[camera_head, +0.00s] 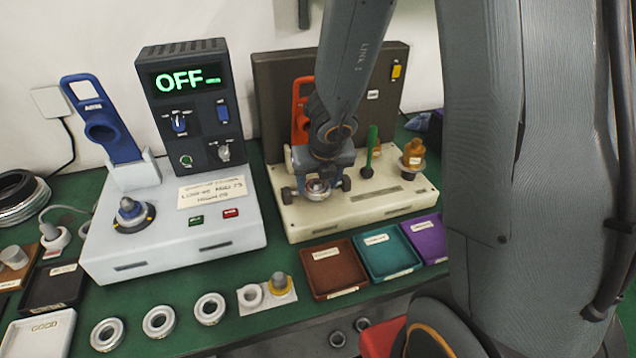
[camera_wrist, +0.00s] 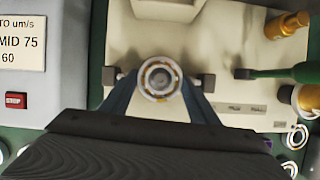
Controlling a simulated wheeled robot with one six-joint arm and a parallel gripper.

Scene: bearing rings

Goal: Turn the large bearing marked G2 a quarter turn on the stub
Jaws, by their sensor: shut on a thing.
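My gripper (camera_head: 317,185) is over the front left of the beige machine (camera_head: 340,215), shut on a silver bearing ring (camera_head: 316,190). In the wrist view the bearing (camera_wrist: 160,78) sits between the jaws, its face towards the camera, with balls and a brassy cage around a centre. I cannot read a G2 mark on it. Another grey stub (camera_head: 130,208) with a dark and yellow collar stands on the white machine (camera_head: 200,250) to the left.
A green-handled lever (camera_head: 371,145) and a brass-topped post (camera_head: 413,153) stand right of my gripper. Brown (camera_head: 332,268), teal (camera_head: 388,252) and purple (camera_head: 428,238) trays lie in front. Several loose rings lie along the front edge. The display (camera_head: 187,79) reads OFF.

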